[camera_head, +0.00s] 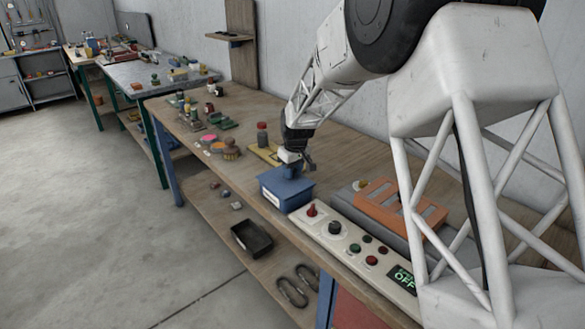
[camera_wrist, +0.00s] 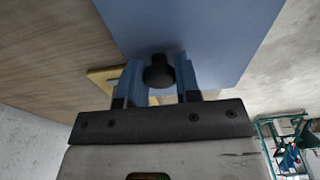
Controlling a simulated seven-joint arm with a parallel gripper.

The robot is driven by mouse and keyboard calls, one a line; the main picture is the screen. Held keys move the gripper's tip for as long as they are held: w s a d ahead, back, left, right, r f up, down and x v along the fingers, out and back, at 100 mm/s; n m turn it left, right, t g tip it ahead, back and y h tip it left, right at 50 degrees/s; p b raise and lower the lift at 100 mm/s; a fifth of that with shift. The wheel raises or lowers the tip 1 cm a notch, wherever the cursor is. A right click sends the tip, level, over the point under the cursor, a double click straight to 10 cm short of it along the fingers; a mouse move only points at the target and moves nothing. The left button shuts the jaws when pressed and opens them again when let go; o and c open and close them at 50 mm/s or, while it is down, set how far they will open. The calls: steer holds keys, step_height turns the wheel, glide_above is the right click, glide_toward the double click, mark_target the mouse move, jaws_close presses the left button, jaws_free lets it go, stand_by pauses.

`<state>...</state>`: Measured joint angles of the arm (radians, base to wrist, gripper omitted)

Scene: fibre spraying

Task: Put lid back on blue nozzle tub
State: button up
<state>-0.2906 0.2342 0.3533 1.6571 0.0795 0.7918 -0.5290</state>
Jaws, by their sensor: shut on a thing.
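The blue nozzle tub (camera_head: 284,196), with a pale label on its front, stands at the front edge of the wooden bench. The flat blue lid (camera_wrist: 200,30) fills the upper part of the wrist view and has a black knob (camera_wrist: 159,72). My gripper (camera_wrist: 160,78) is shut on this knob, one finger on each side. In the head view my gripper (camera_head: 294,167) points down right over the tub. The lid is at the tub's top there; I cannot tell whether it is fully seated. The tub's inside is hidden.
A cream control panel (camera_head: 358,246) with knobs and buttons lies right of the tub, with an orange slotted tray (camera_head: 402,207) behind it. A yellow item (camera_head: 264,152) and a red-capped bottle (camera_head: 262,134) stand behind the tub. A brush (camera_head: 231,149) is to the left.

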steer(key=shift+f, duration=0.15)
steer(key=o, duration=1)
steer(key=shift+s+d+r, duration=0.1)
steer(key=shift+r, duration=1.2)
steer(key=shift+s+d+r, duration=0.1)
steer(key=shift+s+r, duration=0.05)
steer(key=shift+r, duration=1.15)
steer(key=shift+s+d+r, duration=0.1)
steer(key=shift+r, duration=1.2)
